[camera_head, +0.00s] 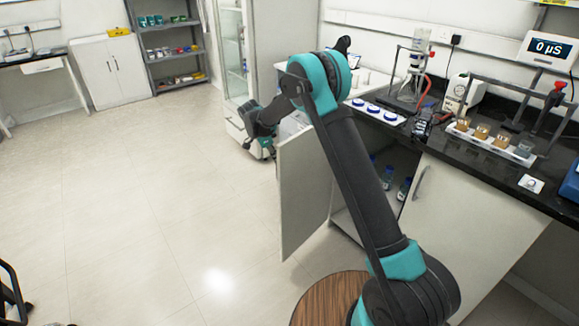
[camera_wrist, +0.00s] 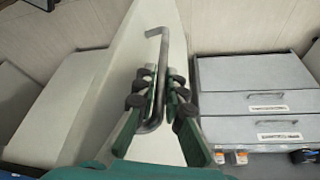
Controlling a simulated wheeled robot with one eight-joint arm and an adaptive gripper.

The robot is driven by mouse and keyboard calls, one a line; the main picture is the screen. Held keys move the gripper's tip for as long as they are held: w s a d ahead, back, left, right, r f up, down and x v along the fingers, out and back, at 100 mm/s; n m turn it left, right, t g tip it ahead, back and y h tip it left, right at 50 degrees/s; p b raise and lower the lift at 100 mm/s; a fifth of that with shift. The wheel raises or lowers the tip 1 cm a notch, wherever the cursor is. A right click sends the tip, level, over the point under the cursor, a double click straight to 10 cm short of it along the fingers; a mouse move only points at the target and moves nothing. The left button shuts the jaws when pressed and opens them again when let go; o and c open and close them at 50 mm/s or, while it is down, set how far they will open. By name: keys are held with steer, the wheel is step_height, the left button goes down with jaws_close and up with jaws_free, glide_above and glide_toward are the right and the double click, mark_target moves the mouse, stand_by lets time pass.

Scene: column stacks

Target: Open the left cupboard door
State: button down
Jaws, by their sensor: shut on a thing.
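The left cupboard door (camera_head: 304,185) stands swung well open, out from the counter front, and bottles show inside the cupboard behind it. Its bent metal handle (camera_wrist: 161,50) shows in the wrist view, running between my fingers. My gripper (camera_wrist: 163,92) is shut on this handle, with the pale door (camera_wrist: 150,20) just beyond. In the head view my gripper (camera_head: 265,148) is at the far side of the door and the handle is hidden there. The right cupboard door (camera_head: 455,225) is closed, with its own handle (camera_head: 421,182).
The dark counter (camera_head: 500,175) above carries a rack with several beakers, a stand and a meter. A wooden round stool (camera_head: 330,298) is near my arm's base. A grey drawer unit (camera_wrist: 250,75) stands beside the door.

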steer(key=w+a+m+g, duration=0.1)
steer(key=w+a+m, duration=0.1)
steer(key=w+a, duration=0.4)
steer(key=shift+w+m, duration=0.4)
steer(key=shift+w, duration=0.2)
steer(key=c, duration=1.6)
jaws_free()
steer(key=v, duration=1.2)
